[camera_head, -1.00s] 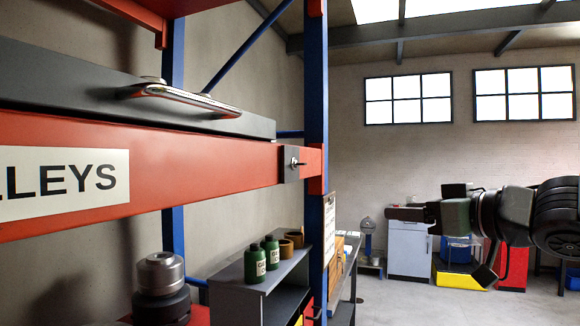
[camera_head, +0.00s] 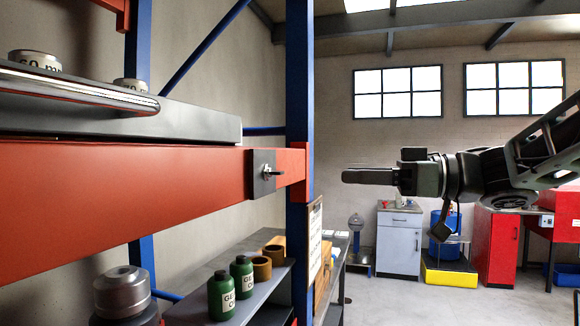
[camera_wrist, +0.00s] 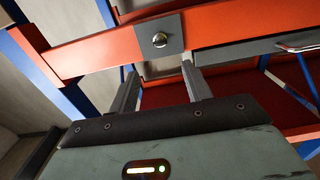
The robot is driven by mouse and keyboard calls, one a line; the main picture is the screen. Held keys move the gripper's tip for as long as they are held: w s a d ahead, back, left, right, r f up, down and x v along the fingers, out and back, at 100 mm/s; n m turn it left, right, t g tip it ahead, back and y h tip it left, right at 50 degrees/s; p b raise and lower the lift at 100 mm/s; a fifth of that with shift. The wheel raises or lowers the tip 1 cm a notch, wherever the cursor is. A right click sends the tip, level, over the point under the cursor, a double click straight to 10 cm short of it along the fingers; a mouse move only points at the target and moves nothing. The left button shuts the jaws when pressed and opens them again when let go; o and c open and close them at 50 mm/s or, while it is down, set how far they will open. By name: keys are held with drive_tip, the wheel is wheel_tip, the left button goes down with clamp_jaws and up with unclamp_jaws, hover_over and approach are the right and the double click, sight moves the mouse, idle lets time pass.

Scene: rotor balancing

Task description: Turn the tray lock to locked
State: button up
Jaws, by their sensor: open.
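The tray lock is a small metal turn-knob (camera_head: 270,172) on a dark square plate (camera_head: 259,174), fixed to the right end of the red beam (camera_head: 120,185). In the wrist view the round knob (camera_wrist: 160,39) sits on its plate (camera_wrist: 158,38) just beyond my fingertips, roughly centred between them. My gripper (camera_wrist: 158,68) is open and empty, its two fingers apart and not touching the knob. In the head view my gripper (camera_head: 345,176) points left toward the beam end, right of the blue post. The tray (camera_head: 190,120) with its metal handle (camera_head: 80,90) rests above the beam.
A blue rack post (camera_head: 299,100) stands between the lock and my gripper in the head view. Below the beam are green bottles (camera_head: 222,295) on a grey shelf and a metal cylinder (camera_head: 122,290). A grey cabinet (camera_head: 399,243) and red cabinet (camera_head: 496,245) stand farther back.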

sight(283, 173)
drive_tip(key=p+x, duration=0.3)
drive_tip(key=x, duration=0.9)
drive_tip(key=shift+p, duration=0.3)
drive_tip(key=shift+f, duration=0.1)
drive_tip(key=c, duration=1)
